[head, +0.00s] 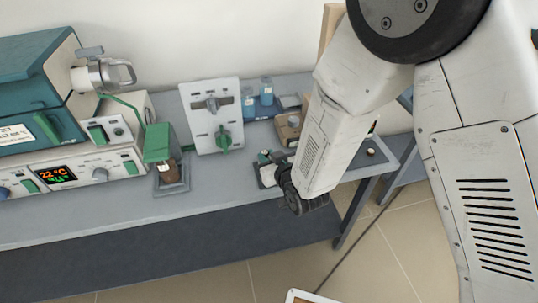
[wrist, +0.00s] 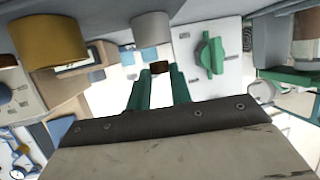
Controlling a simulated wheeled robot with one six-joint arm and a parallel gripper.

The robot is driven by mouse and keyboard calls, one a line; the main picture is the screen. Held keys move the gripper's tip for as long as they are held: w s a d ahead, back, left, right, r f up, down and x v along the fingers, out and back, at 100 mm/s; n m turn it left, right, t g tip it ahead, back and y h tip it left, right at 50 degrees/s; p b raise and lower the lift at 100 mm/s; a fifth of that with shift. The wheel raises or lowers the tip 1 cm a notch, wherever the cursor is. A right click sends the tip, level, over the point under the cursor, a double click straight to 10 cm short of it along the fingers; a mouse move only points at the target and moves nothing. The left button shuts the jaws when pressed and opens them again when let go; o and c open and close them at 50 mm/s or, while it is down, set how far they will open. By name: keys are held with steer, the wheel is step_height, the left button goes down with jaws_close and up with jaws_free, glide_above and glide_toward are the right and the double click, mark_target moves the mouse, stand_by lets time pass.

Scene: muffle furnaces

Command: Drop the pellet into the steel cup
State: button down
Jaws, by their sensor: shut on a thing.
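My gripper (wrist: 160,75) has two green fingers, shut on a small dark brown pellet (wrist: 160,67) at their tips. In the head view my gripper (head: 268,158) is above the bench, partly covered by my forearm, and the pellet cannot be made out. A grey cylinder that looks like the steel cup (wrist: 151,26) shows at the top of the wrist view, just beyond the pellet and apart from it. I cannot make out the steel cup in the head view; my arm hides that part of the bench.
A brass-coloured cup (wrist: 48,42) is left of the grey cylinder. A white panel with a green knob (head: 212,118) stands on the bench (head: 110,215). Blue bottles (head: 266,92) are behind it. A furnace (head: 35,100) and a brown jar under a green cover (head: 158,142) are left.

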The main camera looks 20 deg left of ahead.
steer(key=shift+s+d+f, duration=0.1)
steer(key=shift+f, duration=0.75)
stand_by(1.6)
steer(key=c, duration=1.2)
jaws_free()
steer(key=v, duration=0.7)
steer(key=shift+s+d+r, duration=0.15)
steer(key=shift+s+d, duration=0.1)
steer(key=shift+s, duration=0.05)
